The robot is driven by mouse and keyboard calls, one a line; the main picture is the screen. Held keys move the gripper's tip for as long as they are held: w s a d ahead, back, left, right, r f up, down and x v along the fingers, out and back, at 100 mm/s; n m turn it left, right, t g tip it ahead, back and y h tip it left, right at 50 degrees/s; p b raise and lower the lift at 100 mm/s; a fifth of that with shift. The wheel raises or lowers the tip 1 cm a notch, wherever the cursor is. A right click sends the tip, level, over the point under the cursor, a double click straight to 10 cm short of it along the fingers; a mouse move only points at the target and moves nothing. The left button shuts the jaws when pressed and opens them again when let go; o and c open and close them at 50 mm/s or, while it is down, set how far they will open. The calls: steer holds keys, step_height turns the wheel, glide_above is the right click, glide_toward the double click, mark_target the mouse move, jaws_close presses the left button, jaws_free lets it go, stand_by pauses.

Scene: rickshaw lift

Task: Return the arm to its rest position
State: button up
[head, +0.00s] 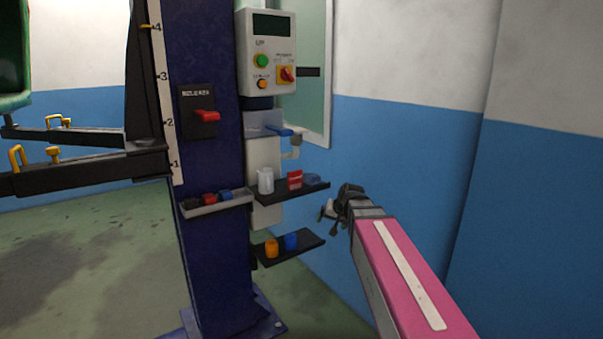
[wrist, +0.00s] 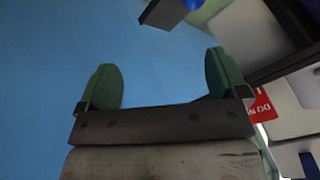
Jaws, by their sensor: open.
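My gripper (head: 328,211) is at the end of my pink arm, in the right half of the head view. It is right of the small shelves on the blue column and in front of the blue wall. In the wrist view my gripper (wrist: 165,85) shows two green fingers spread wide apart. Nothing is between them; only the blue wall shows there.
The blue lift column (head: 215,260) carries a control box (head: 267,85), a red-handled switch (head: 200,112), an upper shelf (head: 315,189) with a white jug and red box, and a lower shelf (head: 300,249) with orange and blue items. Black lift arms (head: 90,172) extend left. Green floor (head: 90,270) is open.

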steer(key=s+d+f+g+h, duration=0.1)
steer(key=s+d+f+g, duration=0.2)
steer(key=s+f, duration=0.5)
steer(key=s+d+f+n+g+h, duration=0.1)
steer(key=s+d+f, duration=0.3)
steer(key=s+f, duration=0.5)
step_height(320, 180, down, 2)
steer(key=shift+s+d+f+g+h, duration=0.25)
steer(key=shift+s+d+g+h, duration=0.1)
steer(key=shift+g+h, duration=0.45)
